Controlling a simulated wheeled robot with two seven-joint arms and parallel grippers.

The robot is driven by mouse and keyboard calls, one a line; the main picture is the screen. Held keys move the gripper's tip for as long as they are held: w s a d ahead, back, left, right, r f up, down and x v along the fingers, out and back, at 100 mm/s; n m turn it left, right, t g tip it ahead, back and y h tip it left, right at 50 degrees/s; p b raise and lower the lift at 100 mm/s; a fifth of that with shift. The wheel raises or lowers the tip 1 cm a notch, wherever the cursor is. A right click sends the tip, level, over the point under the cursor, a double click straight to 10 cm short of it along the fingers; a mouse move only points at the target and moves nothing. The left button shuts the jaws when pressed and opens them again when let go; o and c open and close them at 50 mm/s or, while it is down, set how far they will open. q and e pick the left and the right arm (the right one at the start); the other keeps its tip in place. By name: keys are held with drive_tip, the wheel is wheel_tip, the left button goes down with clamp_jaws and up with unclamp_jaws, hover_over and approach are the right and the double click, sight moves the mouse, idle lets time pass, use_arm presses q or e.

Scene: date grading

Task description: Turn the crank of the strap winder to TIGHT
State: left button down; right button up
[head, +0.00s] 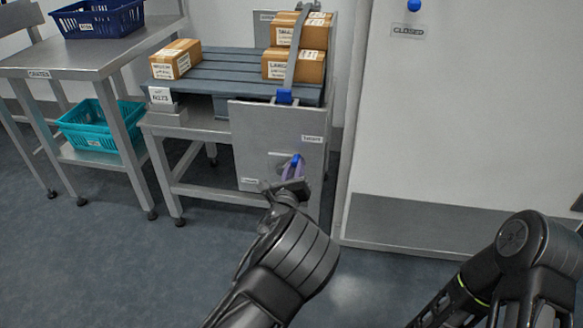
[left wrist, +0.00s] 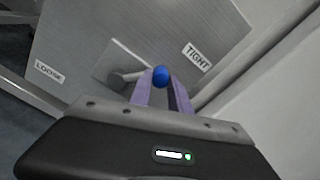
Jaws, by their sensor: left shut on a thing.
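The strap winder's grey metal panel (head: 250,130) is fixed to the front of the pallet stand. A TIGHT label (head: 312,139) is at its upper right and a LOOSE label (head: 249,181) at its lower left. The crank's blue knob (head: 296,159) also shows in the left wrist view (left wrist: 161,75), between the purple fingers and nearer the TIGHT label (left wrist: 198,57) than the LOOSE label (left wrist: 48,71). My left gripper (head: 290,172) is shut on the knob; its fingers partly hide the crank arm. My right arm is at lower right; its gripper is out of view.
A grey strap (head: 293,55) runs from the panel top over the stacked cartons (head: 313,67) on the pallet (head: 226,66). Another carton (head: 176,59) sits left. A steel table (head: 110,55) with crates stands farther left. A closed white door (head: 440,110) is right. The floor ahead is clear.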

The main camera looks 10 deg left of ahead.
use_arm(q)
drive_tip(key=shift+d+f+m, duration=0.3)
drive_tip(key=shift+d+f, duration=0.05)
drive_tip(key=shift+d, duration=0.2)
drive_tip(key=c, duration=1.5)
unclamp_jaws()
drive_tip(key=o, duration=0.3)
drive_tip(key=shift+a+r, duration=0.1)
drive_tip(key=shift+a, duration=0.1)
drive_tip(key=s+p, duration=0.2)
drive_tip(key=s, duration=0.6)
drive_tip(key=shift+a+p, duration=0.25)
drive_tip(key=shift+p, duration=0.05)
